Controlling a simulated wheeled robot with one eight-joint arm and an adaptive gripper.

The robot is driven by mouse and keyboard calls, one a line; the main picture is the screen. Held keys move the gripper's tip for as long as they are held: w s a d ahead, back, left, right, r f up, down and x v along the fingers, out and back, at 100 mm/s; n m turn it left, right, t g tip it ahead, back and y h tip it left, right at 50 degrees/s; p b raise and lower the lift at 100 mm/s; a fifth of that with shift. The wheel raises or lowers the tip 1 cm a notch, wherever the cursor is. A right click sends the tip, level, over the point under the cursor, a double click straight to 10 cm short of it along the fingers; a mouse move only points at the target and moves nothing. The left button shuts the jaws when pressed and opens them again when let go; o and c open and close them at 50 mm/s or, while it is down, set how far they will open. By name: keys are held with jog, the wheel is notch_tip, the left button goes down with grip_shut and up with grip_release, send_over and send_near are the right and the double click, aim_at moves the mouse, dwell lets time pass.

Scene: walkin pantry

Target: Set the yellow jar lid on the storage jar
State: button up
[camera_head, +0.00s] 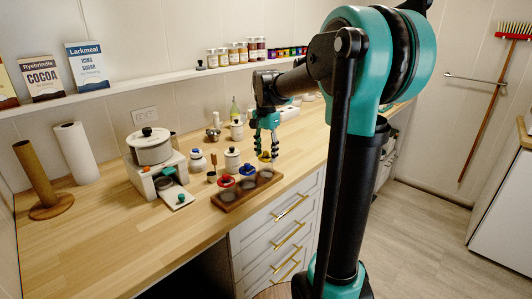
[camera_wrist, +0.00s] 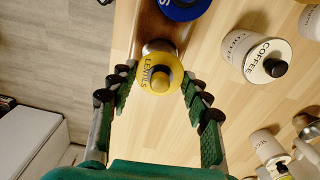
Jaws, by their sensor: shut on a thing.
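The yellow jar lid (camera_head: 265,157), lettered LENTILS, is between my fingertips. It also shows with its round knob in the wrist view (camera_wrist: 156,80). My gripper (camera_head: 267,150) is shut on the lid, above the far end of the wooden rack (camera_head: 228,205). In the wrist view my gripper (camera_wrist: 158,88) has a finger on each side of the lid. White lidded jars stand behind the rack; one reads COFFEE in the wrist view (camera_wrist: 268,62) and has a black knob. I cannot tell which jar is the storage jar. A pale round shape shows partly under the lid.
A white jar with a blue knob (camera_head: 197,161) and a pot (camera_head: 151,148) stand to the left.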

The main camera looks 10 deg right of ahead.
jog(key=shift+f, duration=0.4)
dwell(0.7)
jog(key=o, duration=1)
jog(key=shift+c, duration=0.2)
jog(key=shift+o, duration=0.2)
jog(key=o, duration=0.4)
jog(key=shift+o, duration=0.2)
jog(key=shift+r, duration=3.5)
